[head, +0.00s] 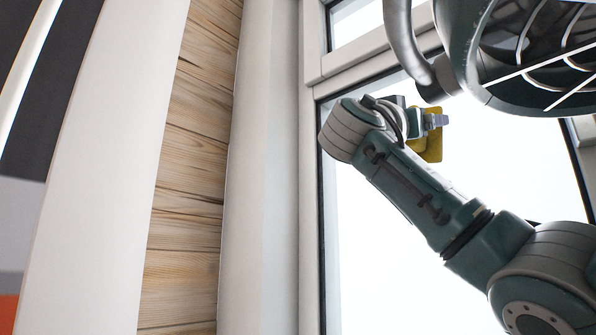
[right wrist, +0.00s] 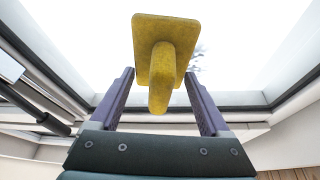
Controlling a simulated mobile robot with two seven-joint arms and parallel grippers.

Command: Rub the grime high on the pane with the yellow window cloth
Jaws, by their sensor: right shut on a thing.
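The yellow window cloth (head: 428,147) looks like a flat pad with a stubby grip. My right gripper (head: 433,121) holds it up in front of the window pane (head: 400,260). In the right wrist view the cloth (right wrist: 168,48) stands at the fingertips, its grip between the two purple fingers (right wrist: 160,92). Whether the pad touches the glass I cannot tell. A faint dark speckled patch (right wrist: 196,62) shows just right of the cloth in the wrist view; whether it is grime on the glass or something outside is unclear. My left gripper is out of view.
A large teal round housing with a wire cage (head: 535,50) hangs at upper right, close to my right arm. The white window frame (head: 311,200) runs up the left side of the pane, with a crossbar (head: 375,55) above. Plank wall (head: 190,180) lies further left.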

